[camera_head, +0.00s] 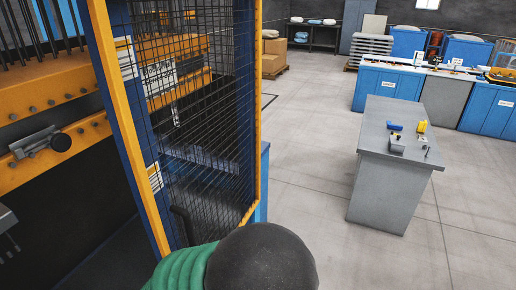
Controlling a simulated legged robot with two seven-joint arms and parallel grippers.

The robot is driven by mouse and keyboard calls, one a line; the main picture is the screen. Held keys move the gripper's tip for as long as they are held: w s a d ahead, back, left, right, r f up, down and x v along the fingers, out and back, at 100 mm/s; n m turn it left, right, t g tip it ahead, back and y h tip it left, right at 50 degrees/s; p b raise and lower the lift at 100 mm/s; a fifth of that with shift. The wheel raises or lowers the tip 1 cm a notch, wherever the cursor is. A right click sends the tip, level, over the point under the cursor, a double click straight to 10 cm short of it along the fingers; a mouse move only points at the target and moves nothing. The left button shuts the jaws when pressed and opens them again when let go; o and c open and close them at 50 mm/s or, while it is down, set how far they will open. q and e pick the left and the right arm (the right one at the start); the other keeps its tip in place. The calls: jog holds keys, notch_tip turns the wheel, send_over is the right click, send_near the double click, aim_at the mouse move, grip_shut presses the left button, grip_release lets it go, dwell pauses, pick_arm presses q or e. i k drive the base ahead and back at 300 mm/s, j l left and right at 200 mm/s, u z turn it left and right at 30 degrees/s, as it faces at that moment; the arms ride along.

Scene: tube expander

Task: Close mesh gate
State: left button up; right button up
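The mesh gate (215,110) is a black wire panel in a blue and orange frame, standing upright left of centre in the head view. It is seen at a slant. A dark curved bar, perhaps its handle (181,222), shows low near its left side. Left of the orange and blue upright (128,130), the machine's orange beam (55,145) is in plain view with no mesh in front of it. A dark rounded part with a green ribbed sleeve hides the gate's lower end. I cannot make out either gripper.
A grey workbench (395,165) with small yellow and blue items stands on the right. Blue cabinets (385,85) line the back right. Cardboard boxes (273,55) sit on a pallet at the back. The floor (310,120) between gate and workbench is clear.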

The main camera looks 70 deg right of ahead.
aim_at(98, 11)
jog(key=z, duration=2.05)
jog(key=i+l, duration=0.15)
jog(key=l, duration=0.1)
